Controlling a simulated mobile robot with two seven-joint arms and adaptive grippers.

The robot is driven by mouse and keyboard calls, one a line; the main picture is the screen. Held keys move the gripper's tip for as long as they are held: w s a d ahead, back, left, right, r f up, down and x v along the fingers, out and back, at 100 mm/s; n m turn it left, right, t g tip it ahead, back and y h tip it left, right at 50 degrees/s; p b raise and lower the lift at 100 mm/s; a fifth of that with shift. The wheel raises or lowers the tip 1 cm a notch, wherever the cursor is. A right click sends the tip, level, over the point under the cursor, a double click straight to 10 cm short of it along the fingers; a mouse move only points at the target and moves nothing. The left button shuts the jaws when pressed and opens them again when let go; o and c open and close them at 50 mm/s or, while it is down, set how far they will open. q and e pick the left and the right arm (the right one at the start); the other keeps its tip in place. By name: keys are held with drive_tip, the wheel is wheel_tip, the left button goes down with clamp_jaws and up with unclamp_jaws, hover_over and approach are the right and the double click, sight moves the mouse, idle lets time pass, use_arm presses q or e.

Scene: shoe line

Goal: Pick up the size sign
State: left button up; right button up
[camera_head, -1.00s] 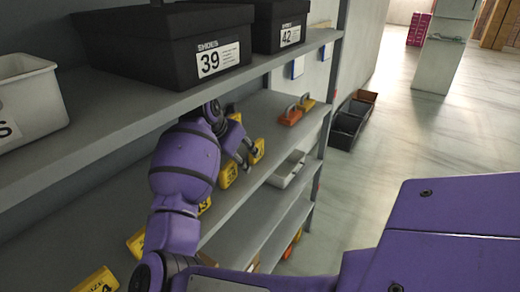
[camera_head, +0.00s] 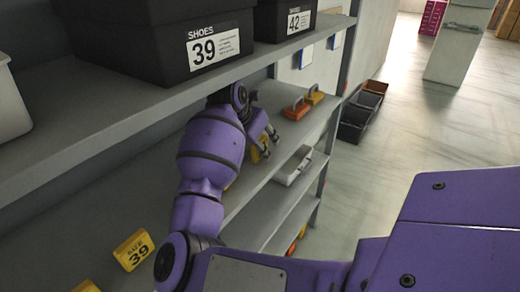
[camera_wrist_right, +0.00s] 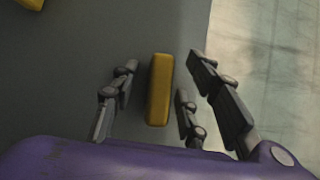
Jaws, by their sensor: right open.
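A yellow size sign (camera_wrist_right: 159,90) stands between the spread fingers of my right gripper (camera_wrist_right: 155,95) in the right wrist view, with visible gaps on both sides. In the head view the right gripper (camera_head: 266,144) is at the shelf's outer part, and the sign (camera_head: 260,153) shows partly behind its fingers. Its number cannot be read. Another yellow sign, marked size 39 (camera_head: 133,250), stands nearer on the same shelf, left of my arm. My left gripper is not in view.
The upper shelf (camera_head: 120,125) overhangs my arm and bears dark shoe boxes 39 (camera_head: 150,50) and 42 (camera_head: 283,20). Orange and yellow handled items (camera_head: 303,104) stand farther along the lower shelf (camera_head: 90,215). Dark bins (camera_head: 355,122) stand on the floor beyond.

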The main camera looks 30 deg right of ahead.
drive_tip(key=shift+a+r, duration=0.35)
drive_tip(key=shift+s+a+r, duration=0.1)
drive_tip(key=shift+s, duration=0.1)
drive_tip(key=shift+c, duration=0.7)
drive_tip(key=shift+w+d, duration=0.1)
drive_tip(key=shift+d, duration=0.1)
clamp_jaws()
drive_tip(key=shift+r, duration=0.25)
drive_tip(key=s+d, duration=0.3)
drive_tip(key=s, duration=0.5)
drive_tip(key=s+d+b, duration=0.1)
drive_tip(key=s+d, duration=0.2)
drive_tip(key=s, duration=0.5)
drive_tip(key=shift+s+d+r, duration=0.35)
drive_tip(key=shift+d+r, duration=0.05)
